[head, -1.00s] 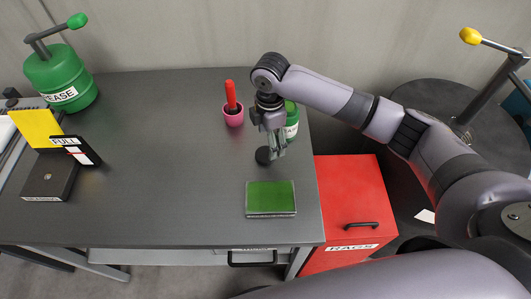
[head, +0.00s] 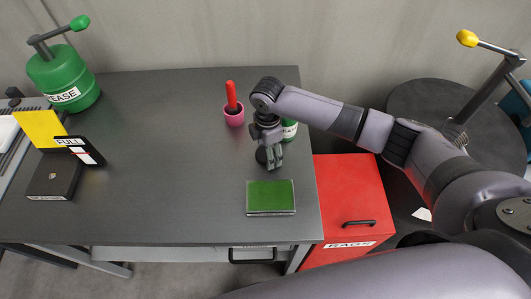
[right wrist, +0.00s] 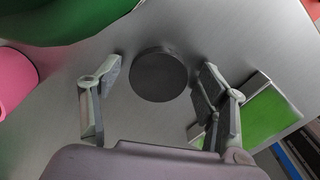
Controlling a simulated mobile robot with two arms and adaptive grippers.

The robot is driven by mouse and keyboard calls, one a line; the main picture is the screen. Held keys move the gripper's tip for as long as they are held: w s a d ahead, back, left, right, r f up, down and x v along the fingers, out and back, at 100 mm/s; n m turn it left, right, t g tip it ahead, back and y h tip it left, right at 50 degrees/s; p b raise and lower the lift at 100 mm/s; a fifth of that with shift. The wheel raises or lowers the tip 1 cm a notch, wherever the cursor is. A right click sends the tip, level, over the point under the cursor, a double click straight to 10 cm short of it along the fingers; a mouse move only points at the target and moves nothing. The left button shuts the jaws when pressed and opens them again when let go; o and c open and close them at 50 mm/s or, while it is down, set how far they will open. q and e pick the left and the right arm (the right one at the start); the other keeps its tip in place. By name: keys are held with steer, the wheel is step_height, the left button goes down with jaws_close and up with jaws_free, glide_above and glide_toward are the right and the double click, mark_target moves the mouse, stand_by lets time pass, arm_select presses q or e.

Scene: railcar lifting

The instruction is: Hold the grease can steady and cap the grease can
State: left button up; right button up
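A small green can (head: 290,131) with a white label stands near the right end of the table, partly hidden behind my right arm. Its green side also fills the top left of the right wrist view (right wrist: 70,18). A round black cap (right wrist: 158,75) lies flat on the table beside it; in the head view the cap (head: 262,155) is partly covered by my gripper. My right gripper (head: 273,163) points down over the cap. Its fingers are apart, one on each side of the cap, with gaps between. My left gripper is not in view.
A green pad (head: 270,197) lies just in front of the right gripper. A pink cup (head: 234,117) with a red-handled tool stands behind left. A large green GREASE pump (head: 63,80) and a yellow-black stand (head: 52,175) are at the left. The table's middle is clear.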

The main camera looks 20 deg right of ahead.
steer(key=c, duration=0.9)
step_height(320, 180, up, 20)
steer(key=b, duration=0.3)
